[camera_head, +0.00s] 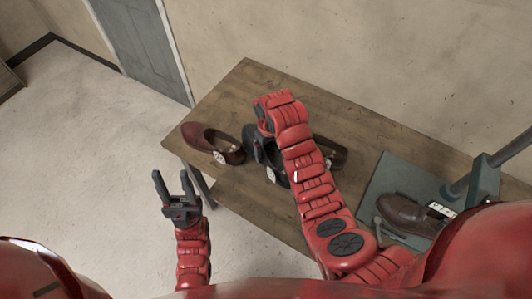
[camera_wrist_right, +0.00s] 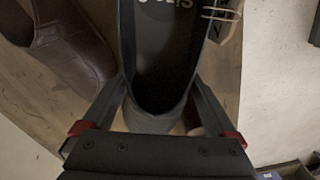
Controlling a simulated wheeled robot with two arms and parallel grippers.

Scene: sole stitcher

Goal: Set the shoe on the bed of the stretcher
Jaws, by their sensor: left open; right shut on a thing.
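A black shoe (camera_head: 251,143) is on the wooden table, partly hidden behind my right arm. My right gripper (camera_wrist_right: 160,98) is shut on this black shoe (camera_wrist_right: 158,122), with one finger on each side of its heel end. In the head view my right fingers are mostly hidden by the wrist. The stretcher (camera_head: 455,188) is at the right, with a teal base plate (camera_head: 388,172); a brown shoe (camera_head: 402,210) is on it. My left gripper (camera_head: 172,182) is open and empty, in front of the table's left end.
A reddish-brown shoe (camera_head: 205,140) with a round white tag lies at the table's left end. Another dark shoe (camera_head: 335,152) shows just right of my right arm. The table (camera_head: 245,85) has bare wood along its back edge. Open floor (camera_head: 90,150) is at the left.

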